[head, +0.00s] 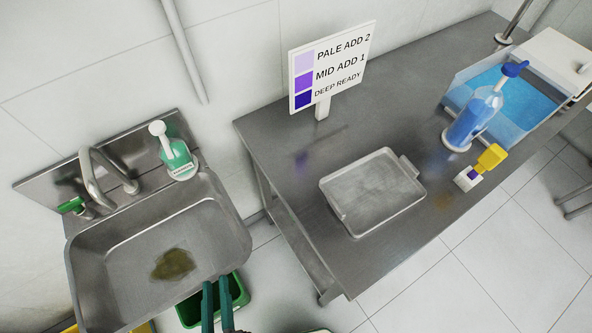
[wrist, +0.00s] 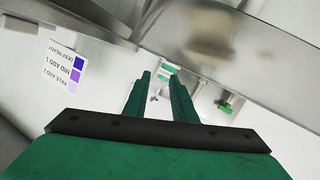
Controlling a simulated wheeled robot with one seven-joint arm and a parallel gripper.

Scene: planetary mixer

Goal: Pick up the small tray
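The small tray (head: 373,192) is a shallow grey metal tray with a handle tab on its right end. It lies flat and looks empty on the metal table (head: 268,148) in the head view. The tray cannot be made out in the wrist view.
A sign (head: 331,68) stands behind the tray. A blue spray bottle (head: 472,122), a small yellow-topped item (head: 484,166) and a clear tub of blue liquid (head: 515,88) are to its right. The sink (head: 120,262) with a green soap bottle (head: 178,158) is at left; a green bin (head: 196,311) is below.

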